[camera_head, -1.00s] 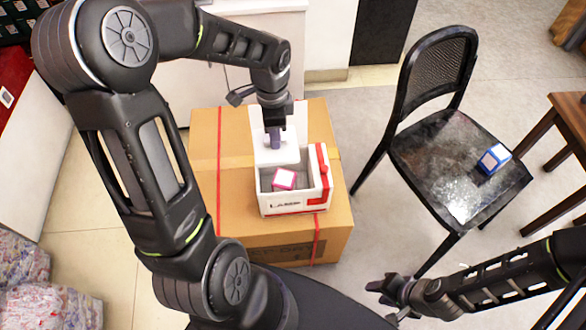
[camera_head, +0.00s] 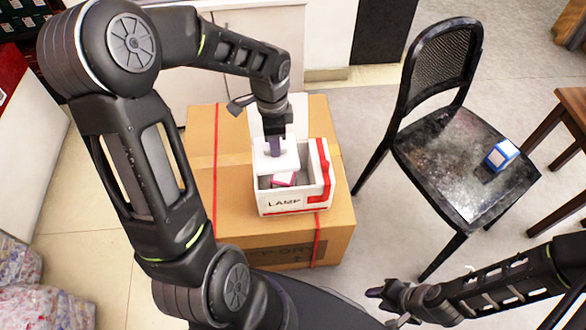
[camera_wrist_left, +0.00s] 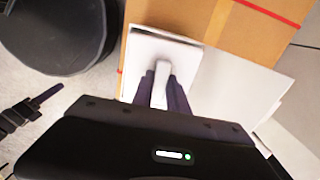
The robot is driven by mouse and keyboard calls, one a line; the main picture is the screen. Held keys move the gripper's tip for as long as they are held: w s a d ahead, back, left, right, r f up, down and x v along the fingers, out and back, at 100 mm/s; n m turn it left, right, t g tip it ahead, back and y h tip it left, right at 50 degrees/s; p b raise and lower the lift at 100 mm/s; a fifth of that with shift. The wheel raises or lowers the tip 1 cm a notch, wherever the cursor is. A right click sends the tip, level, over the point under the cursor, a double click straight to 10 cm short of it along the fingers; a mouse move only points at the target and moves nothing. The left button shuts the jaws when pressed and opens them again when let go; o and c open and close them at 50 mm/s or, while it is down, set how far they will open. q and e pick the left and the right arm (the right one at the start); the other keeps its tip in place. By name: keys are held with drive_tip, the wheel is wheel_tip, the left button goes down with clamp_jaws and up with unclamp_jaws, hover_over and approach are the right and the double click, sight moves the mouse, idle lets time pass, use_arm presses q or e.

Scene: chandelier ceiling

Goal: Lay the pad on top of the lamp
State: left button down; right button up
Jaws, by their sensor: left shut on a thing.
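My left gripper (camera_head: 275,147) is shut on the upright handle of the white pad (camera_head: 270,161). It holds the pad level in the open white box. The pad and its pale handle also show between the fingers in the left wrist view (camera_wrist_left: 150,47). The lamp, a pink-and-white block (camera_head: 284,180), is in the box just in front of and below the pad. The pad hides the lamp's rear part; I cannot tell whether they touch. My right gripper (camera_head: 384,298) is at lower right, away from these things; its opening is unclear.
The white box (camera_head: 284,202) marked LAMP, with red trim, stands on a large cardboard carton (camera_head: 233,225) with red straps. A black chair (camera_head: 440,165) on the right bears a blue-and-white cube (camera_head: 502,155). A wooden table (camera_head: 572,105) is at far right.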

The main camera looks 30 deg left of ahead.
use_arm(q)
drive_tip(key=c, duration=1.2)
unclamp_jaws()
drive_tip(key=shift+c, duration=0.2)
drive_tip(key=shift+r, duration=0.15)
wheel_tip(320, 180, up, 8)
drive_tip(key=shift+f+p, duration=0.2)
drive_tip(key=shift+p, duration=0.55)
